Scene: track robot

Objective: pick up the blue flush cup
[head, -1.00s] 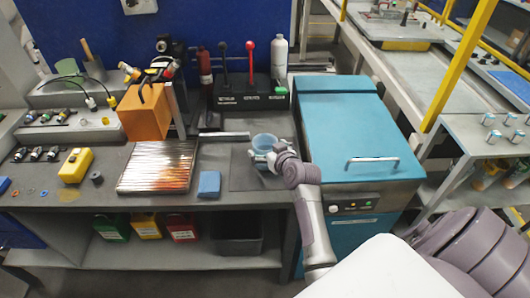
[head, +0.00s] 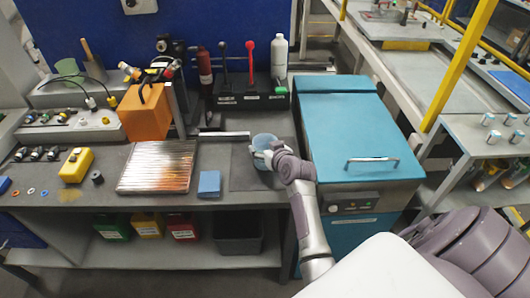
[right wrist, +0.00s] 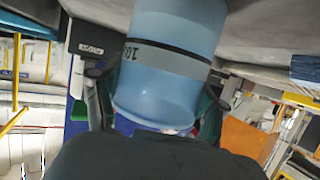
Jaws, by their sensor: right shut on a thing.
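The blue flush cup (head: 264,138) is at the right end of the grey bench, over a dark mat (head: 240,172). My right gripper (head: 262,153) is shut on it from the front right, with the fingers on its sides. In the right wrist view the translucent blue cup (right wrist: 170,75), with a dark band and printed marks, fills the space between the fingers of my right gripper (right wrist: 155,100). Whether its base touches the mat I cannot tell. My left gripper is not in view.
A teal cabinet (head: 345,125) with a handle stands close to the right of the cup. A blue block (head: 209,184) and a ridged metal plate (head: 157,165) lie to the left. A black lever box (head: 250,92) and white bottle (head: 280,58) stand behind.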

